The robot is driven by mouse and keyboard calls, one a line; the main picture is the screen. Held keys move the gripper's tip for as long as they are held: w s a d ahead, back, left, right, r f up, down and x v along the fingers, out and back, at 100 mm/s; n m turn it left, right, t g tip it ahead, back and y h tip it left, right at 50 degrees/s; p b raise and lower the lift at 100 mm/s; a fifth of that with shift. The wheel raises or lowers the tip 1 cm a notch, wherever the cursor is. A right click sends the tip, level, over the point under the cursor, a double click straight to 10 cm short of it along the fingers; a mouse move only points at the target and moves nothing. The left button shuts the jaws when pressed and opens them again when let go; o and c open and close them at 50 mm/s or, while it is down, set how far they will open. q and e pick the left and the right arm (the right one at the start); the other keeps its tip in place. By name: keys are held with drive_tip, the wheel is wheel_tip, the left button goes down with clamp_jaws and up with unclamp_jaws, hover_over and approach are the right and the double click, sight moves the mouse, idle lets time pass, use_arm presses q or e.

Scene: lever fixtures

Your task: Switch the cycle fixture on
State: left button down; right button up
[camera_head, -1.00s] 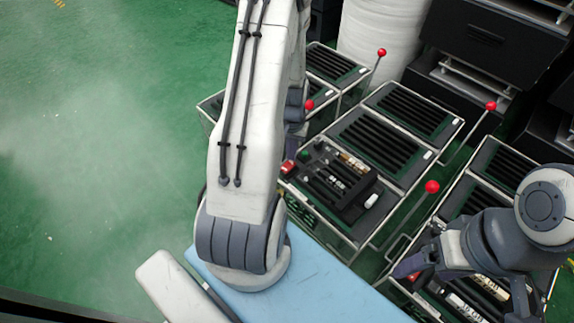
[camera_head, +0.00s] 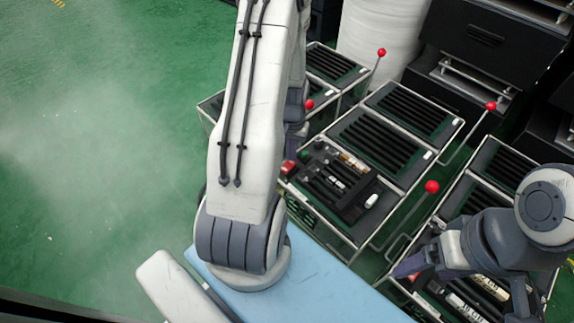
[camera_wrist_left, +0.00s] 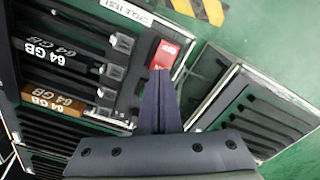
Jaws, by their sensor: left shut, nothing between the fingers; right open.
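The cycle fixture's panel shows in the left wrist view with a "CYCLE TEST" label (camera_wrist_left: 129,14) and a red switch (camera_wrist_left: 166,52). Small lettering on the switch is too blurred to read surely. The switch also shows in the head view (camera_head: 288,167), at the panel's left corner. My left gripper (camera_wrist_left: 160,74) is shut and empty, its fingertips at the lower edge of the switch in the picture; I cannot tell whether they touch. In the head view my left arm mostly hides this gripper. My right gripper (camera_head: 408,265) is open, over another fixture at lower right.
Memory sticks marked 64 GB (camera_wrist_left: 50,75) sit in the panel beside the switch. Red-knobbed levers (camera_head: 432,187) stand up at several fixtures. A white roll (camera_head: 378,40) and black cabinets (camera_head: 484,40) stand behind. Green floor (camera_head: 90,170) is clear at left.

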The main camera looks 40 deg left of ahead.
use_arm(q)
drive_tip(key=shift+f+b, duration=0.6)
drive_tip(key=shift+f, duration=0.45)
idle(0.5)
wheel_tip(320, 180, up, 7)
drive_tip(key=p, duration=0.7)
drive_tip(key=shift+r+p, duration=0.1)
drive_tip(key=shift+p, duration=0.25)
idle(0.3)
